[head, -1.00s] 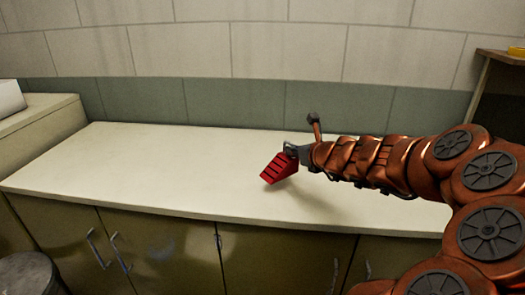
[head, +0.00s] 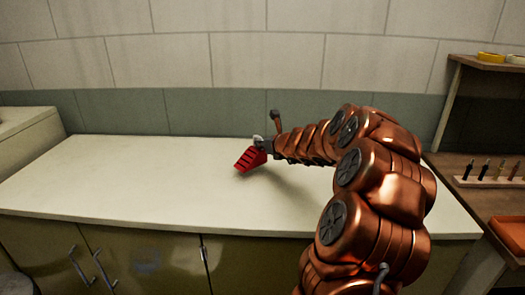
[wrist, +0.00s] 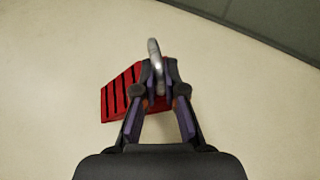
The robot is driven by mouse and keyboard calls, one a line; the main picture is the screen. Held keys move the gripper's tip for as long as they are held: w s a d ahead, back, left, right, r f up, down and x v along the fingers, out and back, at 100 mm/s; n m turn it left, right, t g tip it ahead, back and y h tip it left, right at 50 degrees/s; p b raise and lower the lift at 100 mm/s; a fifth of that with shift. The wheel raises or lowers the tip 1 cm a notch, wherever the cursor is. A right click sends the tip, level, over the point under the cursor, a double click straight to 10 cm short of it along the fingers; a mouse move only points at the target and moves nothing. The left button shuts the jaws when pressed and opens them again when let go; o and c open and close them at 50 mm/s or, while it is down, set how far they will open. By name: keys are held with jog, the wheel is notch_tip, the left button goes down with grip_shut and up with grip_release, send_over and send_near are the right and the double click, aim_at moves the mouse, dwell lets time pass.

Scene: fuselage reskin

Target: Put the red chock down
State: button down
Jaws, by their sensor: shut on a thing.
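The red chock (head: 249,159) is a ribbed wedge with dark slots, held over the cream countertop (head: 120,185). My gripper (head: 259,143) is shut on it near its upper end. In the wrist view the red chock (wrist: 121,93) shows to the left of and behind the fingers of my gripper (wrist: 158,85). A pale metal ring stands up between the fingertips. The fingers hide part of the chock. A soft shadow lies on the counter to the right of the chock; I cannot tell for sure whether its underside touches the surface.
The counter is bare left and right of the chock. A tiled wall (head: 160,60) closes the back. A wooden workbench (head: 470,205) with a tool rack and an orange tray (head: 509,231) stands at the right. Cabinet doors (head: 140,255) are below the counter.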

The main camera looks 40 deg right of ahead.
aim_at(262, 152)
jog(key=shift+w+d, duration=0.1)
jog(key=shift+w, duration=0.15)
jog(key=shift+w+f+b, duration=0.1)
jog(key=shift+f+b, duration=0.55)
jog(key=shift+f, duration=1.05)
jog(key=shift+f, duration=0.25)
jog(key=c, duration=1.2)
grip_release()
jog(key=shift+c, duration=0.2)
jog(key=shift+r, duration=0.15)
